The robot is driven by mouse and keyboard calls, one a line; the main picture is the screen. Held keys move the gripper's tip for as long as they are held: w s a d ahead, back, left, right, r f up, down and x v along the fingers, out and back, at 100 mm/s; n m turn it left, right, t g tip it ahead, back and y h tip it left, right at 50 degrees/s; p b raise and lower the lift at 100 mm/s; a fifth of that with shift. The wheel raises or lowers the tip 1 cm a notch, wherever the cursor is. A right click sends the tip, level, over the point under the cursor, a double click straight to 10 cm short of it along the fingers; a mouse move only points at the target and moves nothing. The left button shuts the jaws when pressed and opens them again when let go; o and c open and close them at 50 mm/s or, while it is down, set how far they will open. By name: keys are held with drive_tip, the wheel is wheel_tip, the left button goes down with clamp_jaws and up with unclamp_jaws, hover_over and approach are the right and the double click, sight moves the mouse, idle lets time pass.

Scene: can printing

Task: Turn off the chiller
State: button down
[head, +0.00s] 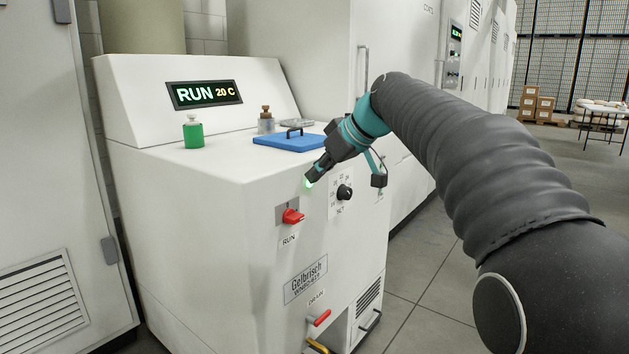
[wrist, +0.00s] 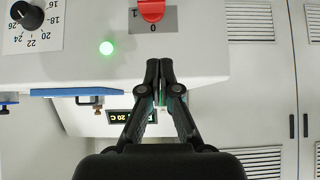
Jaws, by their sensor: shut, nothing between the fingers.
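The chiller is a white cabinet (head: 200,215) with a sloped back panel. Its display (head: 204,94) reads RUN 20 C in the head view. A red rotary switch (head: 292,215) sits on a grey plate on the front, above a RUN label. In the wrist view the switch (wrist: 151,10) is cut by the top edge, with marks 1 and 0 on its plate; its exact angle is hard to tell. My gripper (head: 314,177) is shut and empty, near the front upper edge, above and right of the switch. The shut fingertips (wrist: 159,66) show apart from the switch in the wrist view.
A lit green lamp (wrist: 106,48) and black SET knob (head: 344,192) are beside the switch. A green bottle (head: 193,134), small clear bottle (head: 266,122) and blue lid (head: 289,140) are on top.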

hover_over(289, 216)
drive_tip(key=s+d, duration=0.2)
wheel_tip(289, 216, down, 6)
drive_tip(key=shift+w+r, duration=0.15)
wheel_tip(289, 216, down, 2)
drive_tip(key=shift+f, duration=0.95)
drive_tip(key=shift+d+f+b, duration=0.1)
drive_tip(key=shift+b, duration=0.45)
drive_tip(key=shift+a, duration=0.25)
